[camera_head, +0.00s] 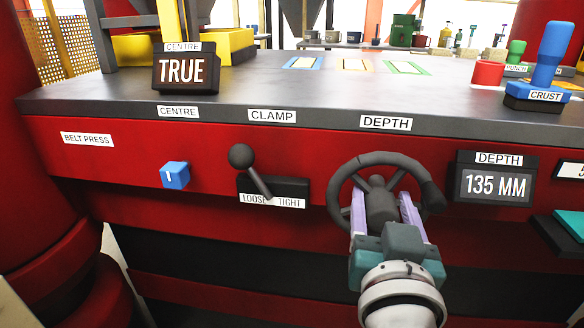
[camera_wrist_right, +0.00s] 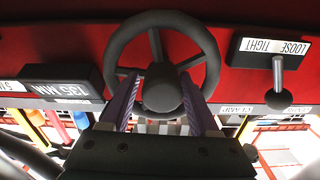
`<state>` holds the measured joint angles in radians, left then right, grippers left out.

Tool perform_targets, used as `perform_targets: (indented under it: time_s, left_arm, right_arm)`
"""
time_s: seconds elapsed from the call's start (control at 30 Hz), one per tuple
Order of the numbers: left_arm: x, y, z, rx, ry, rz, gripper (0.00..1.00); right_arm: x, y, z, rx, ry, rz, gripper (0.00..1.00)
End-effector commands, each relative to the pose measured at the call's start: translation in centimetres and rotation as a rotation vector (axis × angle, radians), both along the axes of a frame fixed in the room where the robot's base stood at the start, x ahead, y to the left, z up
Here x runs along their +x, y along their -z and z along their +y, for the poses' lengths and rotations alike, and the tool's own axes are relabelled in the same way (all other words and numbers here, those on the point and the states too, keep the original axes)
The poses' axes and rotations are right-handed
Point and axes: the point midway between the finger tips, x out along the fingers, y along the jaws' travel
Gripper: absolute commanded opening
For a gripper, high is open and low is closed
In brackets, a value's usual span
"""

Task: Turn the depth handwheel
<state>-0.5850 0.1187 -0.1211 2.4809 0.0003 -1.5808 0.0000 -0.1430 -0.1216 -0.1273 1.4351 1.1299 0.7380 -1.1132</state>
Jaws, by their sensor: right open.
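The depth handwheel (camera_head: 345,181) is a dark grey spoked wheel on the red front panel, under a label reading DEPTH. A knob sticks out at its right rim in the head view. My right gripper (camera_head: 384,210) is in front of the wheel with its two pale purple fingers open, one on each side of the hub. In the right wrist view the wheel (camera_wrist_right: 211,48) fills the upper middle, and the hub (camera_wrist_right: 163,88) lies between the fingers. I cannot tell whether the fingers touch it. The depth display (camera_head: 495,182) reads 135 MM. My left gripper is not in view.
Left of the wheel is the clamp lever (camera_head: 242,157) with its LOOSE/TIGHT plate, then a blue knob (camera_head: 174,175). A display (camera_head: 185,70) reading TRUE and a blue CRUST handle (camera_head: 549,55) stand on the grey top. Space in front of the panel's left part is free.

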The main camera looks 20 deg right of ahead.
Motion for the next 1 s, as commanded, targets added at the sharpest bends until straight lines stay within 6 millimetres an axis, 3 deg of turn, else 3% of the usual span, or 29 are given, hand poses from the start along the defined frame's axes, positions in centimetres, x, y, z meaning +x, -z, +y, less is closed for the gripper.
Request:
perform_targets:
  time_s: [0.2,0.5,1.0]
  left_arm:
    - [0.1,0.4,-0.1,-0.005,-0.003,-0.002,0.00]
    - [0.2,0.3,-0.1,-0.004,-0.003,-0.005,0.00]
    - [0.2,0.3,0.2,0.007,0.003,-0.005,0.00]
  right_arm:
    - [1.9,0.1,-1.1,0.000,-0.001,0.000,0.61]
    - [2.1,0.0,-1.3,0.000,-0.001,0.001,0.60]
    - [2.0,0.0,-1.2,0.001,0.000,-0.001,0.04]
